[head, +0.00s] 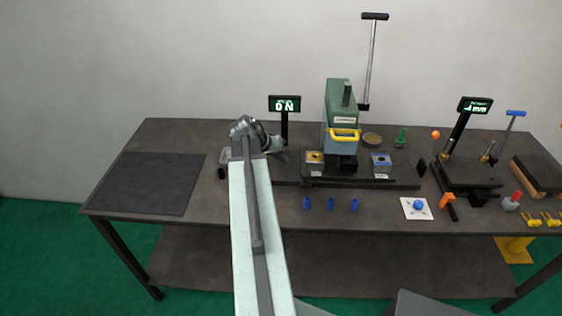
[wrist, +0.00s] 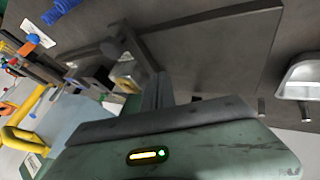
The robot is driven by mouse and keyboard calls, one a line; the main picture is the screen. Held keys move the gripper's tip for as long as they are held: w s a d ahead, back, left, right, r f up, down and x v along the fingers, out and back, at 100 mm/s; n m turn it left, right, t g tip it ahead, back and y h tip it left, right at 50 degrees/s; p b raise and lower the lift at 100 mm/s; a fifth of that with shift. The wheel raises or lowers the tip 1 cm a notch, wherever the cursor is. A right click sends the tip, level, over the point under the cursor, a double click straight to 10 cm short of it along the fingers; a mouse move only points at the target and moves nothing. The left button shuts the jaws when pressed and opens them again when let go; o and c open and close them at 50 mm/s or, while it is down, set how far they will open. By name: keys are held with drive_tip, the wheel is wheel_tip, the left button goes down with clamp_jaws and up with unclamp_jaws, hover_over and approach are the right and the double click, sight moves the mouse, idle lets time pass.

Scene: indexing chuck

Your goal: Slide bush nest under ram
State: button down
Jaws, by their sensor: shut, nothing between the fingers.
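The green press (head: 341,100) stands at the back middle of the bench, with a yellow handle (head: 344,135) on its front. The ram's lower end is hard to make out. A yellow-topped nest block (head: 314,157) sits on the dark rail (head: 400,184) left of the press; a blue-topped block (head: 381,160) sits right of it. I cannot tell which is the bush nest. My gripper (head: 277,153) is shut and empty, left of the yellow-topped block and apart from it in the head view. In the wrist view my gripper's fingers (wrist: 135,45) are together, near a pale yellowish block (wrist: 122,78).
Several small blue pieces (head: 331,204) stand before the rail. A lever (head: 371,60) rises from the press. A display (head: 285,104) stands behind my gripper. A white plate (head: 416,208) and another fixture (head: 470,175) are right. A dark mat (head: 152,184) lies clear at left.

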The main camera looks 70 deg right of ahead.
sight(304, 167)
drive_tip(key=b+x, duration=0.2)
drive_tip(key=x, duration=0.2)
drive_tip(key=shift+f+b, duration=0.4)
drive_tip(key=shift+f, duration=0.1)
drive_tip(key=s, duration=0.1)
drive_tip(key=s+d, duration=0.1)
drive_tip(key=s, duration=0.1)
drive_tip(key=shift+s+d+r, duration=0.2)
drive_tip(key=shift+s+d, duration=0.15)
drive_tip(key=shift+s, duration=0.05)
